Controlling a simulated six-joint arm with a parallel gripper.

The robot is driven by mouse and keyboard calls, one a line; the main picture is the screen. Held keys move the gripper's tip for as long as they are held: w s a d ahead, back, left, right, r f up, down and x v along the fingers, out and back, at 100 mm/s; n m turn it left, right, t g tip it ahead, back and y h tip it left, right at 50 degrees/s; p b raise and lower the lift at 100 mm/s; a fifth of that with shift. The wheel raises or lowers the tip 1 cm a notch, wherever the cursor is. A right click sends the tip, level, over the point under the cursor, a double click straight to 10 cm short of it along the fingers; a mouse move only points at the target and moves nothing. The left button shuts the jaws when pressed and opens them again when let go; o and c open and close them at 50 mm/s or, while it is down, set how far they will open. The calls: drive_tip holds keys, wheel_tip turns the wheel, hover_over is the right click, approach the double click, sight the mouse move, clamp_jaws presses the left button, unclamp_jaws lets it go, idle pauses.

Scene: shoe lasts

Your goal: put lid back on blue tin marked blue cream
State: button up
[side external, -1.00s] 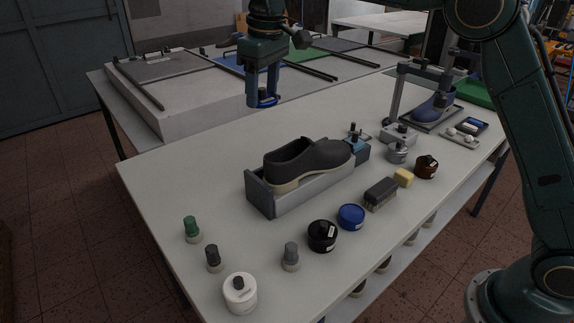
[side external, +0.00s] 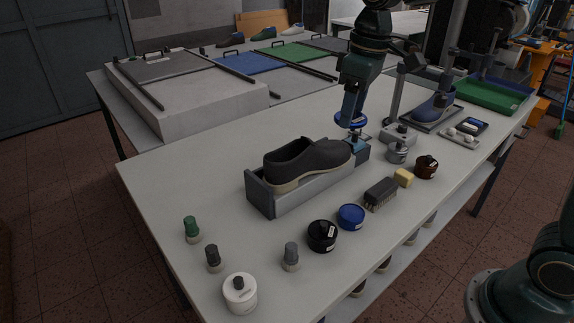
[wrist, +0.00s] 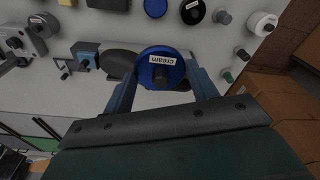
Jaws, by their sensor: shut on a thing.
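A blue lid (side external: 346,120) with a dark knob is held in my gripper (side external: 351,117), above the table behind the shoe stand. In the wrist view the lid (wrist: 158,72) sits between the two fingers of my gripper (wrist: 162,82), and its white label reads "cream". The blue tin (side external: 351,217) stands on the table in front of the shoe, well apart from the lid. The blue tin (wrist: 155,7) also shows at the top edge of the wrist view, partly cut off. Its marking is too small to read.
A dark shoe (side external: 305,160) rests on a grey stand (side external: 300,197). A black tin (side external: 322,236) and a brush (side external: 380,194) flank the blue tin. A yellow block (side external: 404,178), a brown tin (side external: 427,166) and a clamp post (side external: 398,95) stand to the right.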

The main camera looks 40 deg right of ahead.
drive_tip(key=s+d+f, duration=0.1)
drive_tip(key=s, duration=0.3)
hover_over(352, 212)
wheel_tip(352, 212, down, 14)
drive_tip(key=shift+s+f, duration=0.15)
drive_tip(key=shift+f, duration=0.2)
drive_tip(key=shift+f, duration=0.1)
drive_tip(key=shift+f, duration=3.05)
drive_tip(key=shift+f, duration=0.2)
idle(0.5)
drive_tip(key=o, duration=1.4)
